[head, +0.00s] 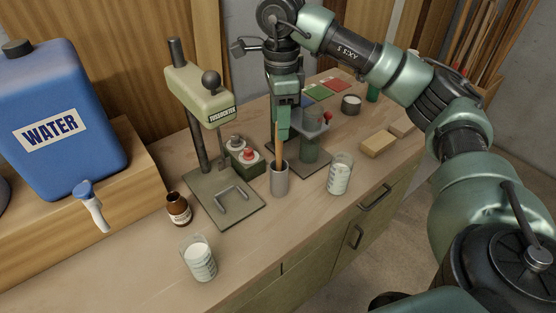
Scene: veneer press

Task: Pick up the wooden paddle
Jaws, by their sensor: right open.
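The wooden paddle (277,146) is a thin brown stick standing nearly upright in a grey metal cup (279,181); its lower end is hidden inside the cup. My right gripper (283,132) points down over the bench, right at the paddle's upper part in the picture. It is open, but the arm hides part of the gap, and I cannot tell whether the paddle is between the fingers or in front of them. My left gripper is not in view.
A stand with a green head (200,92) is left of the cup. Glass beakers (340,174) (198,259) and a brown bottle (178,208) stand nearby. A blue water container (58,115) is at left. Tan blocks (378,145) lie at right.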

